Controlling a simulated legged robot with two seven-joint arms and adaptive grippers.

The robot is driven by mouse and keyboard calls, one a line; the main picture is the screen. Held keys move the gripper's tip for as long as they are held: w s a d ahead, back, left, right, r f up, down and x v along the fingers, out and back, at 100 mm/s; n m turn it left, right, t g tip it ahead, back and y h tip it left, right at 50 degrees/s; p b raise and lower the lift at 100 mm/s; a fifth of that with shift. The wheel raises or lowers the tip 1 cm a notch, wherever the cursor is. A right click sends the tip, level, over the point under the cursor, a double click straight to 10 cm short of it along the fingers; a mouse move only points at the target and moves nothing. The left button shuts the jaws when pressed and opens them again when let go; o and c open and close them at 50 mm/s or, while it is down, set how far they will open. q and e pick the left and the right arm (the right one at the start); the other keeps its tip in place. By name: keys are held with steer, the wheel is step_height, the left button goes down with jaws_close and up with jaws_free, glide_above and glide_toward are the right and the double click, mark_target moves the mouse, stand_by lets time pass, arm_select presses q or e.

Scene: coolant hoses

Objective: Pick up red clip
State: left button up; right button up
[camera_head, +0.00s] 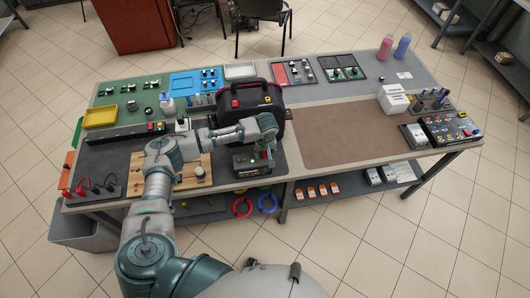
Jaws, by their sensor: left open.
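Small red pieces (80,190) stand among black cables at the left front of the workbench; they are too small for me to tell whether one is the red clip. Another small red piece (151,127) sits on the long black rail. My left arm reaches over the bench from the front, and its gripper (267,152) is open, pointing down at the black box with a green light (252,162). The gripper is well to the right of the red pieces. The fingertips are partly hidden by the wrist. My right gripper is out of view.
A black and red tool bag (251,101) stands just behind my left wrist. A wooden board (198,173) with knobs lies under the forearm. The brown mat (335,135) to the right is clear. A white block (393,99) and a panel of switches (448,128) stand farther right.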

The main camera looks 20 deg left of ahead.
arm_select(q)
jaws_close()
stand_by(0.4)
steer(key=shift+w+r, duration=0.1)
steer(key=shift+r, duration=0.45)
step_height(320, 180, up, 2)
steer(key=shift+r, duration=0.15)
steer(key=s+d+r+p, duration=0.1)
steer(key=s+d+r, duration=0.1)
steer(key=s, duration=0.5)
steer(key=s+d+r+p, duration=0.2)
steer(key=s+d, duration=0.2)
steer(key=s, duration=0.4)
steer(key=shift+r, duration=0.3)
